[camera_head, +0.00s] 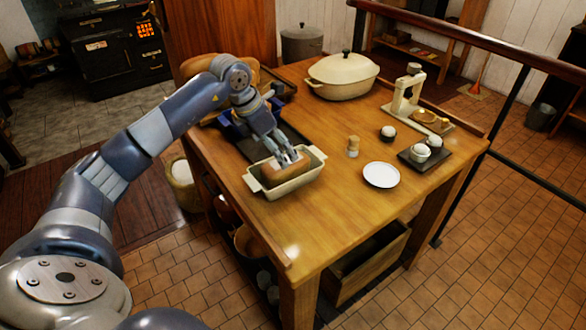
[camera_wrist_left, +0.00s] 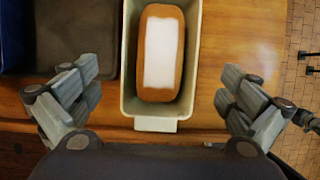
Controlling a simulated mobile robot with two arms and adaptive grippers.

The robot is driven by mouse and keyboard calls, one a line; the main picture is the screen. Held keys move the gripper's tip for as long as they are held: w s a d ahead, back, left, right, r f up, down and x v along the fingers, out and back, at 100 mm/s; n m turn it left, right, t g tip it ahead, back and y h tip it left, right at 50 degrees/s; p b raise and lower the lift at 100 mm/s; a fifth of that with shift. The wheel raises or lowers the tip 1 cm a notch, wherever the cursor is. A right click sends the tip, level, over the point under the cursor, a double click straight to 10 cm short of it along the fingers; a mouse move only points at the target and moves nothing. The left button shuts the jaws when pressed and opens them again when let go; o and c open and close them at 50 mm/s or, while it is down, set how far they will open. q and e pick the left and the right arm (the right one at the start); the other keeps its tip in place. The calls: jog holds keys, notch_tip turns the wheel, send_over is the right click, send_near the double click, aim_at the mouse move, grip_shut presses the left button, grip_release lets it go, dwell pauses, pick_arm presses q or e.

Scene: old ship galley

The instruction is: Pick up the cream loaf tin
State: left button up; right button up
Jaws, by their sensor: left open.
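The cream loaf tin (camera_head: 311,169) stands upright on the wooden table near its left front edge. A brown loaf (camera_head: 285,172) with a pale top lies inside it. In the left wrist view, the tin (camera_wrist_left: 158,124) extends away from me, with the loaf (camera_wrist_left: 149,88) in its middle. My left gripper (camera_head: 289,157) is over the tin in the head view. In the left wrist view its fingers (camera_wrist_left: 158,85) are spread wide, one on each side of the tin, with nothing between them held. Whether they touch the tin cannot be told. My right gripper is not in view.
A dark mat (camera_wrist_left: 77,40) and a blue container (camera_wrist_left: 13,35) lie left of the tin. A small wooden-topped shaker (camera_head: 353,147), a white plate (camera_head: 381,175) and a dark tray (camera_head: 415,158) with white cups stand to the right. A lidded cream pot (camera_head: 342,78) stands behind.

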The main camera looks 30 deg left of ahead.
pick_arm(q)
jog(key=x, duration=0.3)
jog(key=shift+s+d+f+p, duration=0.15)
jog(key=shift+f+p, duration=0.25)
jog(key=shift+f, duration=0.35)
jog(key=p+x, duration=0.1)
jog(key=x, duration=0.1)
jog(key=p+x, duration=0.1)
jog(key=x, duration=0.1)
jog(key=shift+w+f, duration=0.15)
jog(key=shift+w, duration=0.25)
jog(key=shift+w+f, duration=0.1)
jog(key=shift+f, duration=0.05)
jog(key=c, duration=1)
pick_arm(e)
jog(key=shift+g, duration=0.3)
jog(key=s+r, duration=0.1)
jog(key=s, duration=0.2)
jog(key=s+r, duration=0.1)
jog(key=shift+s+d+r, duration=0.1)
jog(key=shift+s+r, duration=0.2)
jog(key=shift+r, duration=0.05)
